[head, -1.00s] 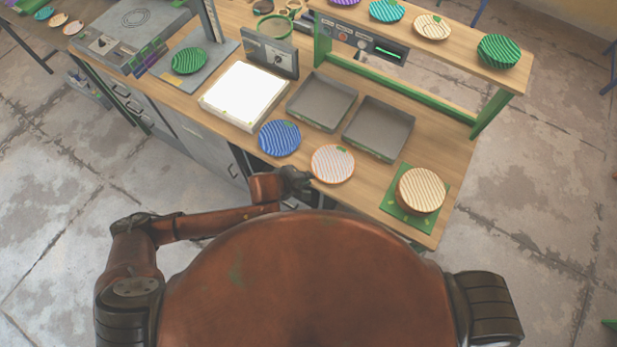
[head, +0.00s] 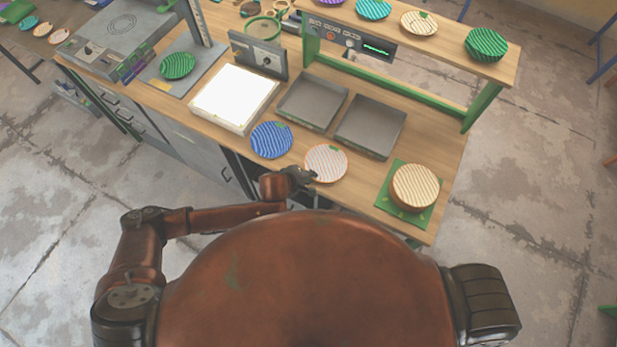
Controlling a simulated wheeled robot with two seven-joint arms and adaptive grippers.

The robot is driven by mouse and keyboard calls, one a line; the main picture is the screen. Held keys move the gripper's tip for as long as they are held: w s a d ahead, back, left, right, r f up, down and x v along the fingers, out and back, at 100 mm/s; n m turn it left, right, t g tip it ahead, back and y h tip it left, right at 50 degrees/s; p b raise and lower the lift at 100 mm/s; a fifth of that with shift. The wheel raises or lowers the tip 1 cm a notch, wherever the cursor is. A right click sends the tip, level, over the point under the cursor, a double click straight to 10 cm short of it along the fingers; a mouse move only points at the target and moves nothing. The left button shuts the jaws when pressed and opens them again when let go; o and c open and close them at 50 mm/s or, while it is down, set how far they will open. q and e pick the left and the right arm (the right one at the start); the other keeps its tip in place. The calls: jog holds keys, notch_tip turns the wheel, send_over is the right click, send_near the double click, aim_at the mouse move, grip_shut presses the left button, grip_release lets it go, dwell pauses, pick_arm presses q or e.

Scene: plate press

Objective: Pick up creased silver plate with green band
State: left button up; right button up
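A round, pale silver-white plate (head: 326,161) with ridged stripes, an orange-looking rim and a small green mark lies near the front edge of the workbench in the head view. A clear green band cannot be made out at this size. My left gripper (head: 309,177) is at the plate's lower left edge, with its fingers at or very close to the rim. Whether they touch it, and whether they are open or shut, is too small to tell. My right gripper is not in view.
A blue striped plate (head: 271,140) lies just left of the silver one. Two grey trays (head: 369,150) sit behind. A stack of cream plates (head: 415,184) stands on a green mat (head: 384,206) at right. A white lit panel (head: 233,95) is at left. A raised shelf (head: 452,51) holds several plates.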

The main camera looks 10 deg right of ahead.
pick_arm(q)
jog(key=shift+c, duration=0.7)
grip_shut()
